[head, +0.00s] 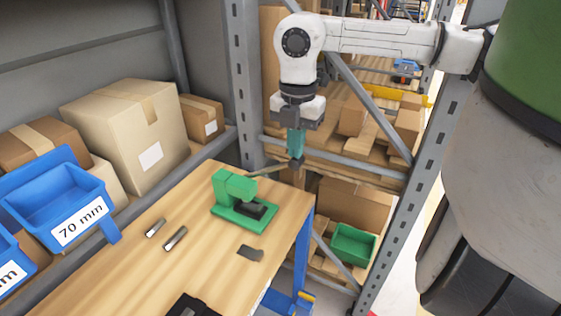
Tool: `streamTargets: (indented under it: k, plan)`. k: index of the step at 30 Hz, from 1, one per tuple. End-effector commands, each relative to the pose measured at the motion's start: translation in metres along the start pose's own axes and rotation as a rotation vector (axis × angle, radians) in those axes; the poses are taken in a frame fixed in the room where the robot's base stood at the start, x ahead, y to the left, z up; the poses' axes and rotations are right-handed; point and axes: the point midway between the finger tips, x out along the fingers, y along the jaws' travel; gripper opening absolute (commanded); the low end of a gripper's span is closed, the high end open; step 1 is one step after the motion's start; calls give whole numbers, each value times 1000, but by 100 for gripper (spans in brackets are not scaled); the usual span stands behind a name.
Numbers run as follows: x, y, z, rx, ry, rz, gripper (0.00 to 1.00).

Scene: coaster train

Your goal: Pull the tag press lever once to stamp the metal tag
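The green tag press (234,193) stands on the wooden table near its far right corner. Its lever (265,171) is a thin olive bar reaching out right and slightly up from the press head. My gripper (296,160) points down, with its tip at the lever's outer end. The fingertips overlap that end in the picture, but I cannot tell whether they grip it. A dark plate (250,208) lies on the press base under the head. I cannot make out a metal tag on it.
Two short metal pieces (175,238) and a dark grey flat piece (250,253) lie on the table (100,285). A black object (192,306) is at the front edge. Blue bins (55,205) and cardboard boxes (130,130) stand left. A shelf post (243,80) rises behind the press.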

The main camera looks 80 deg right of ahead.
Motion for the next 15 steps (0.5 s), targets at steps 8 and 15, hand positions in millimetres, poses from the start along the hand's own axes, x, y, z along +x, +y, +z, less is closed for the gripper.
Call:
streamTargets:
  k: [8,15]
  plan:
    - [12,-2,0,0,0,0,0]
    - [21,-3,0,0,0,1,0]
